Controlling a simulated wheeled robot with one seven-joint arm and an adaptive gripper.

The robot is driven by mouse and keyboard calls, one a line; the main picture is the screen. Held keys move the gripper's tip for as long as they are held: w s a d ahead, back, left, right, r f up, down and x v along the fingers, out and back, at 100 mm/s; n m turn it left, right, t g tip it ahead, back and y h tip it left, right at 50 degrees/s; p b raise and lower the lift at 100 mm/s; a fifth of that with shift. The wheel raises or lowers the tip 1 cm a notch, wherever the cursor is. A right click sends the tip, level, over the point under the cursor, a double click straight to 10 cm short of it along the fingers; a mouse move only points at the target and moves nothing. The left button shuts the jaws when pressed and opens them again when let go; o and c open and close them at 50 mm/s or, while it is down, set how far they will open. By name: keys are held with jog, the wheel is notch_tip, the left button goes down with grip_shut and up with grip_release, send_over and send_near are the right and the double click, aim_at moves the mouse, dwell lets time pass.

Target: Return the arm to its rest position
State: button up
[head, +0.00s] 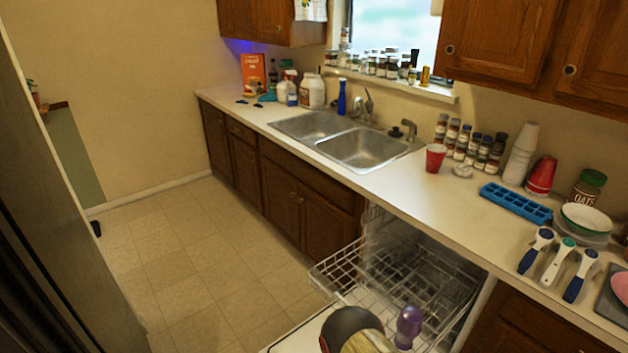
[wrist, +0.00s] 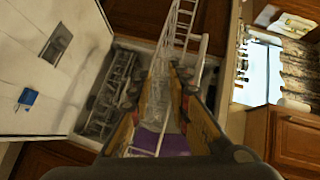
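My gripper (wrist: 160,78) shows in the wrist view with its two fingers apart. Nothing is visibly clamped between them. White rack wires and a purple patch (wrist: 165,141) show through the gap, with a wire crossing in front of the purple. In the head view a dark rounded and yellowish shape at the bottom edge appears to be part of my arm, low over the open dishwasher. A purple rounded object (head: 408,326) stands beside it; its lower part is cut off. The rest of my arm is out of view.
The dishwasher's wire rack (head: 375,278) is pulled out beside the counter. The door's inner face (wrist: 40,80) shows in the wrist view. Scoops, a blue ice tray (head: 515,203) and cups crowd the counter (head: 420,207) at right. The floor (head: 180,255) at left is clear.

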jog(key=s+a+f+n+g+y, duration=0.2)
jog(key=s+a+f+n+g, duration=0.1)
jog(key=s+f+n+g, duration=0.6)
jog(key=s+a+r+n+g, duration=0.1)
jog(key=s+r+n+g, duration=0.2)
jog(key=r, duration=0.5)
jog(key=s+a+r+n+g, duration=0.1)
jog(key=s+r+n+g, duration=0.15)
jog(key=r, duration=0.55)
jog(key=s+d+r+t, duration=0.1)
jog(key=s+d+r, duration=0.2)
jog(key=r, duration=1)
jog(key=s+d+r+n+t, duration=0.1)
jog(key=s+d+r, duration=0.3)
jog(key=r, duration=0.9)
jog(key=s+d+r+n+t, duration=0.1)
jog(key=s+d+r, duration=0.3)
jog(key=r, duration=0.8)
jog(key=shift+s+d+r+t, duration=0.25)
jog(key=shift+d+r+t, duration=0.25)
jog(key=shift+t, duration=0.35)
jog(key=shift+f, duration=0.1)
